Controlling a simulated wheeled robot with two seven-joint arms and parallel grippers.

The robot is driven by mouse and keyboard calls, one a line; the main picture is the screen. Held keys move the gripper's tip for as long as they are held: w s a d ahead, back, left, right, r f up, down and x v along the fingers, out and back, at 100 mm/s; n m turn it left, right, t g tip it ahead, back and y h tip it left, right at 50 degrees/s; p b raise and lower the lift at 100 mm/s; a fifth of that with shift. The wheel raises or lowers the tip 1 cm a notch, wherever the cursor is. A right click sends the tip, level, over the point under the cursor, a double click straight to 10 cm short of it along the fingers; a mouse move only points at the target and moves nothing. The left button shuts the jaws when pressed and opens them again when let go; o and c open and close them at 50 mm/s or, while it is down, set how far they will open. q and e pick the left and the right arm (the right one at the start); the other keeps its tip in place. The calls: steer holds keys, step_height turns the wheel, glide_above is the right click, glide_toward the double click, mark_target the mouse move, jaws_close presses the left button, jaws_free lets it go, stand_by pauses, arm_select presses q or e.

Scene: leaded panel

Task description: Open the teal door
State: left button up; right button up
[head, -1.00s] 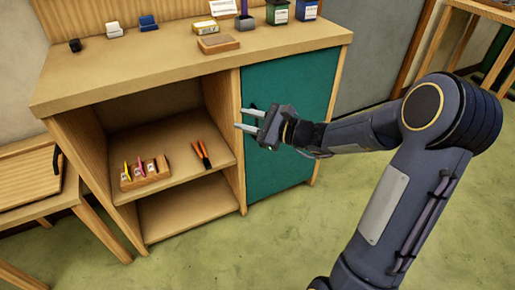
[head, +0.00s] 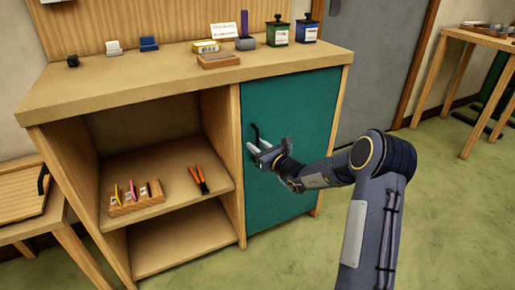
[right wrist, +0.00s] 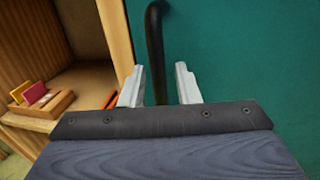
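The teal door (head: 300,115) is shut, flush in the right half of the wooden cabinet. Its black bar handle (head: 256,135) stands upright near the door's left edge. My right gripper (head: 257,146) is at the handle's lower part, fingers pointing at the door. In the right wrist view the fingers (right wrist: 160,88) are apart, with the handle (right wrist: 156,50) between them, nearer the left finger. A gap shows on the right side, so the fingers are not closed on it. My left gripper is not in view.
Open shelves left of the door hold a wooden block with coloured sticks (head: 137,198) and orange-handled tools (head: 198,180). The cabinet top (head: 130,84) carries jars, a wax tin and small blocks. Green floor (head: 440,200) in front is clear.

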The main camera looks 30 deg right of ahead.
steer(key=shift+w, duration=0.1)
jaws_close()
stand_by(0.3)
